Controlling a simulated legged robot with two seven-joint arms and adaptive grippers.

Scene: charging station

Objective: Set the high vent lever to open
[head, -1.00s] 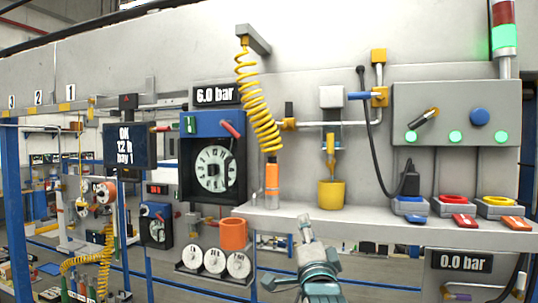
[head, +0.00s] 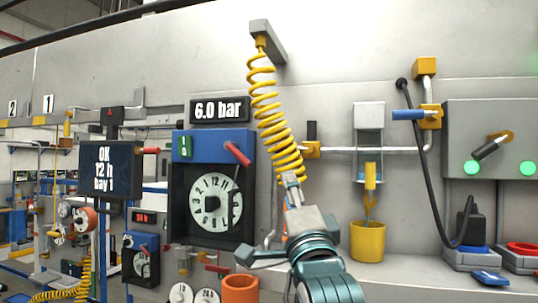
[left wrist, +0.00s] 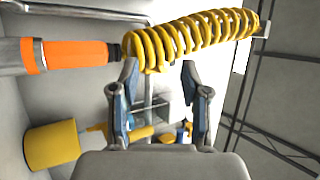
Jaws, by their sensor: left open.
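Two valve levers show on the wall pipe in the head view, and I see no label saying which is the high vent lever. A blue lever (head: 408,114) lies level, pointing left from a yellow valve (head: 431,116) at the upper right. A black lever (head: 312,131) stands upright on a lower yellow valve (head: 311,150). My left gripper (head: 291,182) is raised in front of the yellow coiled hose, left of and below both levers. In the left wrist view its fingers (left wrist: 160,72) are apart with nothing held. My right gripper is out of view.
The yellow coiled hose (head: 275,115) hangs close to my left gripper; its orange tool (left wrist: 70,55) shows in the left wrist view. A yellow cup (head: 368,242), a black cable (head: 420,170) and a grey control box (head: 500,120) are to the right. A dial panel (head: 180,205) is left.

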